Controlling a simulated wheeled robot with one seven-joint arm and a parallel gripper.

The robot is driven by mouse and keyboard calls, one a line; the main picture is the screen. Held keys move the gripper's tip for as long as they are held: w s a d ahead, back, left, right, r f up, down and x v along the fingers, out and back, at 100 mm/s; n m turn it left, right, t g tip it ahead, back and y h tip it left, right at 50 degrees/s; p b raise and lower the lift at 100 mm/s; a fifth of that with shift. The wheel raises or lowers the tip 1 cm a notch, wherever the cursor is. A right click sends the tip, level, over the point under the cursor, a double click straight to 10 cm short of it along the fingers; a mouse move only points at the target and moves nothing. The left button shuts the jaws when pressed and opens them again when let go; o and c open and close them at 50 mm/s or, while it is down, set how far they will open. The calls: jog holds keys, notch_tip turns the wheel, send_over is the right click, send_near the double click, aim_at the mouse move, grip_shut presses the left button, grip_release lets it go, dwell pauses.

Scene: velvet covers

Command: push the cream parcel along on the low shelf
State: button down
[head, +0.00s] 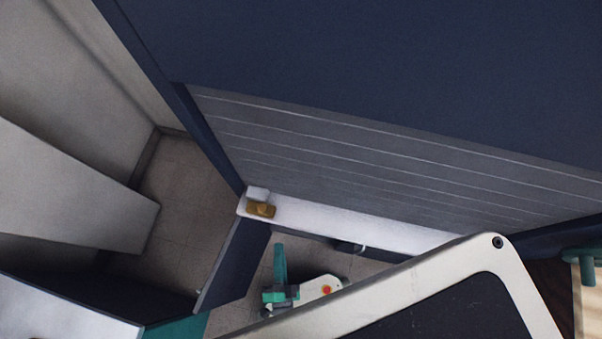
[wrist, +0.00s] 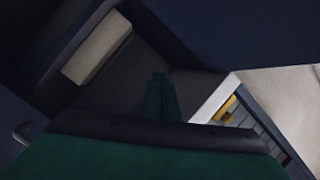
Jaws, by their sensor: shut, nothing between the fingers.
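A long cream block, which looks like the cream parcel (wrist: 98,48), lies at the upper left of the wrist view on a dim grey-brown surface beside dark navy panels. My gripper (wrist: 160,97) is dark green, its fingers shut together and empty, to the right of and below the block in the picture, with a gap between them. In the head view a small pale box (head: 257,193) stands at the left end of a low white shelf (head: 350,224). I cannot tell whether it is the same thing.
A yellow-brown object (head: 261,209) sits against the pale box; a yellow thing (wrist: 228,107) also shows in the wrist view. A slatted grey panel (head: 380,165) rises behind the shelf. A navy panel (head: 235,265) stands at its left end. Open floor (head: 185,205) lies left.

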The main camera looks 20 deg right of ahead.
jog(key=d+f+m+g+h, duration=0.1)
jog(key=d+f+m+h, duration=0.15)
jog(key=f+m, duration=0.35)
jog(key=d+f+m+h, duration=0.25)
jog(key=f+m, duration=0.25)
jog(key=f, duration=0.3)
jog(key=shift+h, duration=0.3)
jog(key=x, duration=1.4)
jog(key=shift+w+a+f, duration=0.25)
jog(key=shift+w+a, duration=0.05)
